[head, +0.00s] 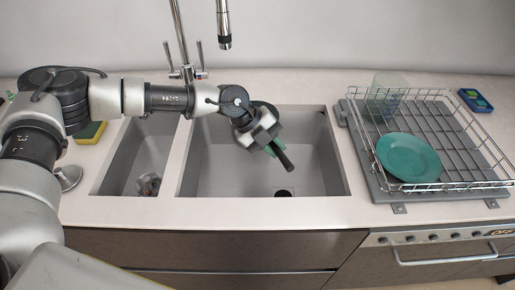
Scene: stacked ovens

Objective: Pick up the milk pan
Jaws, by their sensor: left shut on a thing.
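My left gripper (273,144) is over the large right basin of the sink (215,165). It is shut on a dark handle (285,160) that points down and to the right from the jaws. The dark handle looks like that of the milk pan. A dark rounded edge shows just behind the gripper, and the rest of the pan is hidden by my wrist. I cannot tell whether the pan touches the basin. My right gripper is not in view.
A faucet (188,72) rises behind the sink. A small object (148,184) lies in the narrow left basin. At right a wire dish rack (462,150) holds a green plate (408,157) and a clear glass (386,92). A sponge (91,132) lies at left.

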